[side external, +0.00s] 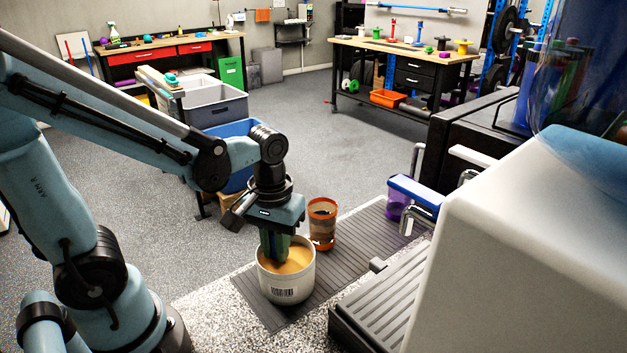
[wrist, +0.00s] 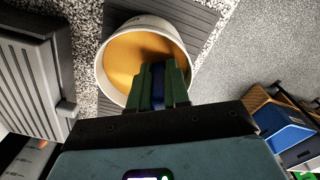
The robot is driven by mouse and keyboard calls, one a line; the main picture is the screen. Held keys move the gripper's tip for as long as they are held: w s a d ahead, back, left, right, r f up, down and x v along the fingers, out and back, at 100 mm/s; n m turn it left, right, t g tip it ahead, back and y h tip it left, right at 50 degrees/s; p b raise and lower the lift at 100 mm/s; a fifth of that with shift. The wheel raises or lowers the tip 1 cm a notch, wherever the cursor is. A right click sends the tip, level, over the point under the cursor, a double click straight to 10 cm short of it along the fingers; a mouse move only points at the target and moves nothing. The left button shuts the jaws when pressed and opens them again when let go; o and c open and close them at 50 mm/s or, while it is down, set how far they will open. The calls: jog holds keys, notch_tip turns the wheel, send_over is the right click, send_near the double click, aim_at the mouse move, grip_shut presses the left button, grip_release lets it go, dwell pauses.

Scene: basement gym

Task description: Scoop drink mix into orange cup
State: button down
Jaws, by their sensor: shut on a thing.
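A white tub (side external: 287,285) with a barcode label stands on the ribbed mat, holding orange drink mix (side external: 297,259). In the wrist view the tub (wrist: 103,77) and its mix (wrist: 122,62) fill the upper middle. My gripper (side external: 276,250) points down into the tub, its green fingers inside the rim. In the wrist view my gripper (wrist: 158,85) is shut on a narrow blue piece, which looks like a scoop handle (wrist: 158,78). Any scoop bowl is hidden. The translucent orange cup (side external: 322,212) stands upright just behind and right of the tub, apart from my gripper.
The ribbed grey mat (side external: 352,232) lies on a speckled counter (side external: 215,302). A slatted drip tray (side external: 385,300) and a large white machine (side external: 520,240) crowd the right. A purple container (side external: 397,207) stands farther back. The mat behind the orange cup is clear.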

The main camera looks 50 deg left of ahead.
dwell(0.4)
jog(key=shift+r, duration=4.5)
jog(key=w+a+r+n, duration=0.25)
jog(key=w+n, duration=0.95)
jog(key=n, duration=0.8)
jog(key=s+a+f+t+h, duration=0.3)
jog(key=f+t+h, duration=0.4)
jog(key=t+h, duration=0.3)
jog(key=shift+s+a+n+t+h, duration=0.3)
jog(key=shift+s+h, duration=0.35)
jog(key=shift+h, duration=0.05)
